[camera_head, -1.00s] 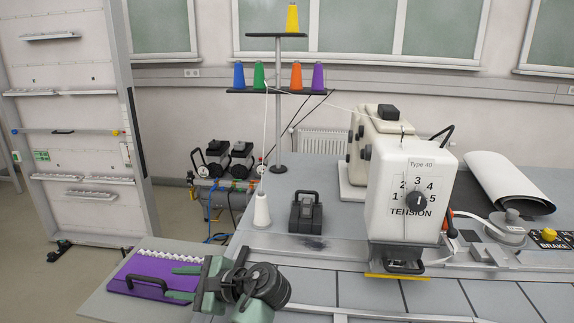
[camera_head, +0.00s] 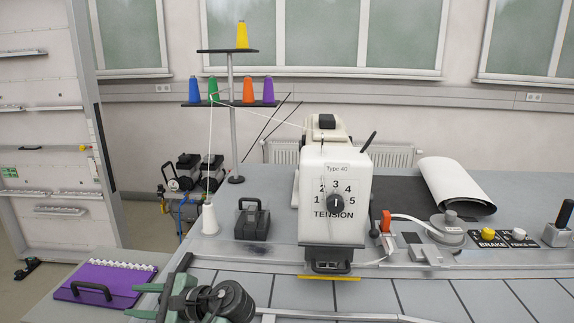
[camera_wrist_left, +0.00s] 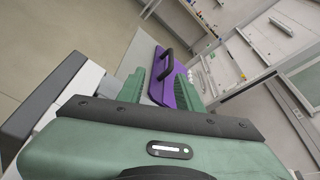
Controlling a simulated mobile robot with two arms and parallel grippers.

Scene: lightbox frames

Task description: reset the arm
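My left arm comes in at the lower left of the head view. Its green-fingered gripper (camera_head: 132,300) is open and empty, beside the right side of a purple case (camera_head: 98,283) with a black handle. In the left wrist view the two green fingers (camera_wrist_left: 160,72) stand apart. The purple case (camera_wrist_left: 186,97) shows beyond and between them, and no finger touches its handle (camera_wrist_left: 166,64). The black wrist joint hides part of the worktop's front edge. My right arm and gripper are not in view.
A white tension unit (camera_head: 335,195) stands mid-worktop, with a black-handled block (camera_head: 252,220) and a white thread cone (camera_head: 209,219) to its left. A thread stand (camera_head: 232,130) rises behind. Brake controls (camera_head: 488,238) lie right. The front grey panels (camera_head: 420,297) are clear.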

